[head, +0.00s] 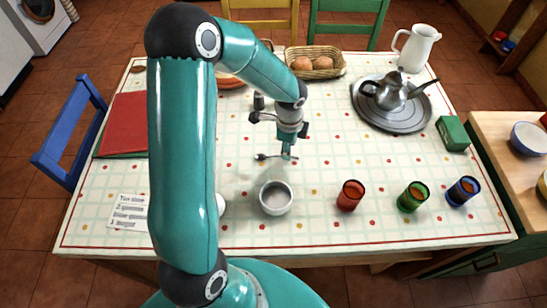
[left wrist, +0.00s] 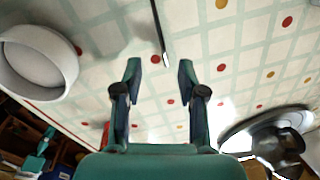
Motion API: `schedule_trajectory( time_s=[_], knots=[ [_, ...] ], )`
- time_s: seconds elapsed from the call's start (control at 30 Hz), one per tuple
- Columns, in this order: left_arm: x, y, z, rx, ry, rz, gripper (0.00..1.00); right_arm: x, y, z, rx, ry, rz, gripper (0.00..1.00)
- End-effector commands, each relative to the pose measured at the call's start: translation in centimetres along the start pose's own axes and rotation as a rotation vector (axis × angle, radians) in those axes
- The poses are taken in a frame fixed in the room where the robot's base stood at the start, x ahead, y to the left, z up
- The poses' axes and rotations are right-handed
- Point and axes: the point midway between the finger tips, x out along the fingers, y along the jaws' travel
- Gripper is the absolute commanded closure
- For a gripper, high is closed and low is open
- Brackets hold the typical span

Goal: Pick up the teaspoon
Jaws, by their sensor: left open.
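The teaspoon (head: 263,157) lies on the checked tablecloth, its bowl to the left and its handle running right under my left gripper (head: 287,153). In the left wrist view, the thin handle (left wrist: 159,33) comes in from the top edge and ends close to the gap between the fingertips of my left gripper (left wrist: 159,67). The teaspoon's bowl is out of that view. The left gripper is open, with nothing held, and points down low over the cloth. I cannot tell the exact height of the fingertips. My right gripper is not in view.
A white bowl (head: 276,209) stands just in front of the teaspoon. Red (head: 350,196), green (head: 412,197) and blue (head: 462,192) cups stand front right. A round tray (head: 372,116) with a teapot (head: 391,94) is back right. A bread basket (head: 315,72) stands behind.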

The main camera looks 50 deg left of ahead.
Motion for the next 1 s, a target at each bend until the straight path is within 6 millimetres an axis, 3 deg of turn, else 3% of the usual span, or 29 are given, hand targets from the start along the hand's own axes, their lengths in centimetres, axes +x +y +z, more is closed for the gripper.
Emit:
schedule_trajectory(
  time_s=[0.4, 0.7, 0.93, 1.0],
  knots=[
    [4.8, -0.5, -0.1, -0.002, -0.001, 0.003, 0.6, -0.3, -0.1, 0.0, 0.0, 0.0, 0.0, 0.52],
    [5.2, -0.5, -0.1, -0.002, 0.0, 0.0, 0.6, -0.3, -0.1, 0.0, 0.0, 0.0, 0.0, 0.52],
    [5.2, -0.5, -0.1, -0.001, 0.0, 0.0, 0.98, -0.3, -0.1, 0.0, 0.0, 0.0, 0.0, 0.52],
    [5.2, -0.5, -0.1, -0.001, 0.0, 0.0, 1.0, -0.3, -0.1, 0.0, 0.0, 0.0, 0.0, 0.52]
  ],
)
